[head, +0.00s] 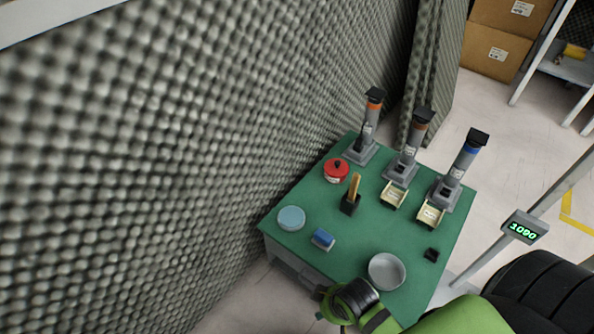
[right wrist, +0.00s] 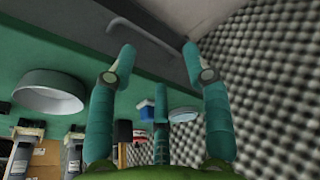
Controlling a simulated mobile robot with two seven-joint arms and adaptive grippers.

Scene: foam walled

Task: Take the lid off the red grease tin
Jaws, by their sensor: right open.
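The red grease tin (head: 336,170) stands upright at the far left of the green table, beside the foam wall. Its red lid is on, with a dark knob on top. My right gripper (right wrist: 160,58) is open and empty in the right wrist view, its teal fingers spread wide. In the head view my right arm reaches in at the bottom, by the table's near edge, well short of the tin. A small red patch shows in the wrist view, too small to be sure it is the tin. My left gripper is not in view.
On the green table (head: 395,240) stand a light blue disc (head: 291,218), a blue block (head: 322,238), a dark holder (head: 350,204) with a wooden handle, a pale bowl (head: 387,270) and three dispensers at the back right. The foam wall (head: 230,130) borders the left side.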

